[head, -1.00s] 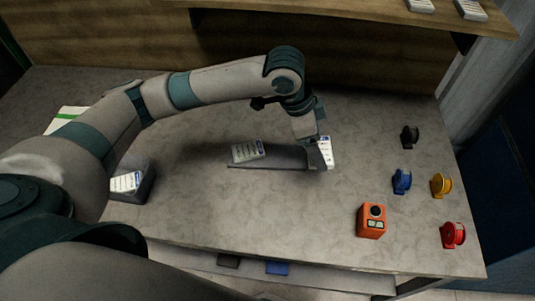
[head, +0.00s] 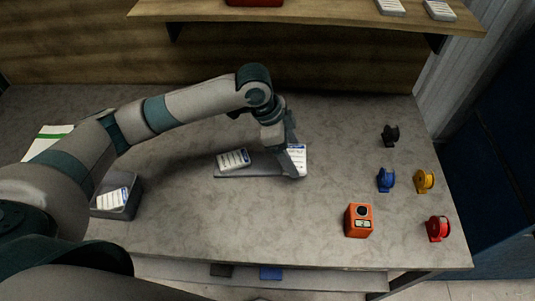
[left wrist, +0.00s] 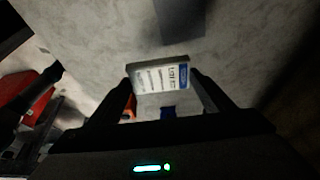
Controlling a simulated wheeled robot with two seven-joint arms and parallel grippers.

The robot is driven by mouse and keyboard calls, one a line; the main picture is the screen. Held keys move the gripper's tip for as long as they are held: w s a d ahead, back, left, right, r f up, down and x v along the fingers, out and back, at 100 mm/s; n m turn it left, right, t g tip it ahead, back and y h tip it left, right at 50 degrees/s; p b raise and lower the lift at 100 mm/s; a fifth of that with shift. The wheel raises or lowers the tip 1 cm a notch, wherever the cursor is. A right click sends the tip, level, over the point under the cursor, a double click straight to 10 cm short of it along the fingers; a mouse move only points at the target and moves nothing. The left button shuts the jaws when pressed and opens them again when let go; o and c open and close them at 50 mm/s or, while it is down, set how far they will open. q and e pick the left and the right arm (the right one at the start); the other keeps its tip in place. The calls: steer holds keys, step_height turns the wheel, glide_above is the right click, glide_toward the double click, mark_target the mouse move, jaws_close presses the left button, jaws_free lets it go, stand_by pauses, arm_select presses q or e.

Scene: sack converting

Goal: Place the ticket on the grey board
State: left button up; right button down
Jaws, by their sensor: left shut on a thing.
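A white ticket with a blue band (head: 298,153) is between the fingers of my left gripper (head: 293,163), which is shut on it. The held ticket also shows in the left wrist view (left wrist: 160,77), face toward the camera, between the two dark fingers. The flat grey board (head: 262,168) lies on the table; the gripper is at its right end and hides part of it. I cannot tell whether the held ticket touches the board. Another ticket (head: 233,159) lies on the board's left part. My right gripper is not in view.
A dark grey bin (head: 128,207) holding tickets stands at the left. An orange device (head: 358,220) stands front right. Black (head: 390,135), blue (head: 386,179), yellow (head: 424,181) and red (head: 437,228) rolls stand at the right. A wooden shelf (head: 300,11) runs behind. The table front centre is clear.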

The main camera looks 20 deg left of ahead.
arm_select(q)
steer(key=w+a+f, duration=0.1)
steer(key=a, duration=0.1)
steer(key=a+f+p, duration=0.1)
steer(key=a, duration=0.1)
steer(key=w+a+f+p, duration=0.1)
steer(key=a+f, duration=0.1)
steer(key=shift+w+a, duration=0.3)
steer(key=shift+w+a+f, duration=0.1)
steer(key=shift+a+f, duration=0.15)
steer(key=shift+f, duration=0.15)
step_height(320, 180, down, 3)
steer(key=shift+f+p, duration=0.2)
steer(key=shift+p, duration=0.65)
steer(key=shift+f, duration=0.2)
steer(key=shift+f, duration=0.1)
steer(key=o, duration=1)
steer(key=shift+o, duration=0.2)
